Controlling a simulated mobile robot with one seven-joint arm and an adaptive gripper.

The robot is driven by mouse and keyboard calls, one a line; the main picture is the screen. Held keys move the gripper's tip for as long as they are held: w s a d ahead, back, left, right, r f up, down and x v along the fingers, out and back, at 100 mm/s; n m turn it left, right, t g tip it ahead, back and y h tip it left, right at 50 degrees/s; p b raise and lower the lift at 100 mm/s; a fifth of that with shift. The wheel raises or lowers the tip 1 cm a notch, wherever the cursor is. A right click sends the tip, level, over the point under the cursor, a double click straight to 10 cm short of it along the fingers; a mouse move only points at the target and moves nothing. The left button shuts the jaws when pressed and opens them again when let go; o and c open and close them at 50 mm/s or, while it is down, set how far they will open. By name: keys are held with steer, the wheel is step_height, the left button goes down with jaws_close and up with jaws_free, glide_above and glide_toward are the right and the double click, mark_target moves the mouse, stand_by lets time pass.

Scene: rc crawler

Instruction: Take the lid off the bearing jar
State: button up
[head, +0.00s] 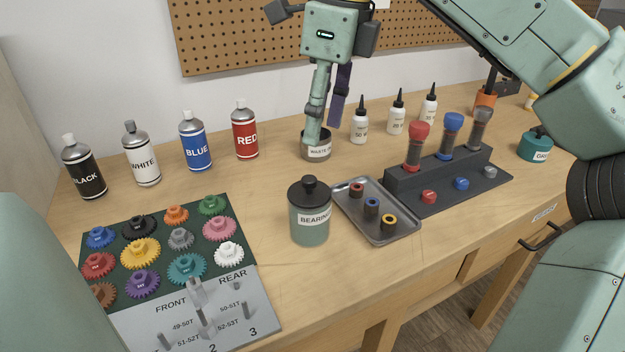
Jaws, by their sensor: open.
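The bearing jar (310,232) is a grey-green jar with a white "BEARING" label, standing upright near the middle of the workbench. Its dark lid (309,193), with a round knob on top, sits on the jar. My gripper (323,130) hangs from the top of the head view, above and behind the jar in the picture. Its fingers are apart and nothing is between them. It is not touching the jar or the lid. One fingertip overlaps the waste tin in the picture; I cannot tell whether it touches it.
The waste tin (319,154) stands behind the jar. A metal tray (398,229) with three ringed parts lies close at the jar's right. A dark stand (440,176) holds three shocks further right. A gear board (235,300) lies left. Spray cans (245,134) and white bottles (359,125) line the back.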

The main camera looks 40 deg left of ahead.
mark_target(310, 178)
steer(key=f, duration=0.4)
steer(key=shift+s+a, duration=0.2)
steer(key=shift+s, duration=0.05)
steer(key=shift+a+f+p, duration=0.15)
steer(key=shift+f+p, duration=0.1)
steer(key=shift+f, duration=0.7)
steer(key=shift+a+f+p, duration=0.2)
steer(key=shift+f+p, duration=0.05)
steer(key=shift+f, duration=0.7)
steer(key=shift+a+f+p, duration=0.15)
steer(key=shift+f+p, duration=0.1)
steer(key=shift+f, duration=0.7)
steer(key=shift+c, duration=0.6)
jaws_close()
